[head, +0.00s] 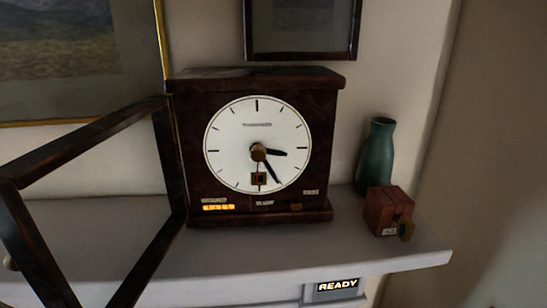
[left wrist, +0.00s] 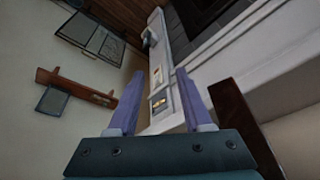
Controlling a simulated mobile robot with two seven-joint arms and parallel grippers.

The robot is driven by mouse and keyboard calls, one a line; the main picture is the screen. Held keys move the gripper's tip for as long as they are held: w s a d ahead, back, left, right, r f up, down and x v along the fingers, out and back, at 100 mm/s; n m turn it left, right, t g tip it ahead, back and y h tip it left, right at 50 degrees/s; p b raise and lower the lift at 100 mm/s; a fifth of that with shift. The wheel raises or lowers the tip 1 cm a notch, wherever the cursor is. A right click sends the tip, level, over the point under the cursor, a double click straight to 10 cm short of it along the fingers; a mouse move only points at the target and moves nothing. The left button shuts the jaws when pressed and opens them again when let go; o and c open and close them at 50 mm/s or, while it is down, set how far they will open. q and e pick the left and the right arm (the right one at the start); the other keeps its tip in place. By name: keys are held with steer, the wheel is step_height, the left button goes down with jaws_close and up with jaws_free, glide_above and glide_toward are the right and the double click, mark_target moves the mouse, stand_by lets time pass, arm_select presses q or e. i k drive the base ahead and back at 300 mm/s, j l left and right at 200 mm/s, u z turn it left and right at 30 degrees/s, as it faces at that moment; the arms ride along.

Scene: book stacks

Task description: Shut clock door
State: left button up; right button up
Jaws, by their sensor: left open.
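In the head view the clock (head: 257,150) stands on a white mantel shelf against the wall, with a round white face and a dark wooden case. Its door (head: 90,140) is a dark empty frame, hinged at the case's left side and swung wide open toward the left and front.
A green vase (head: 376,157) and a small wooden box (head: 388,211) stand on the shelf (head: 300,245) right of the clock. A lit READY sign (head: 338,286) is below the shelf edge. Framed pictures hang behind. The left wrist view also shows a small wall shelf (left wrist: 75,87).

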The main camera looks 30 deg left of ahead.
mark_target(28, 253)
steer(key=k+j, duration=0.1)
steer(key=j, duration=0.35)
steer(key=k+j+u, duration=0.1)
steer(key=j, duration=0.4)
steer(key=k+j, duration=0.1)
steer(key=j, duration=0.35)
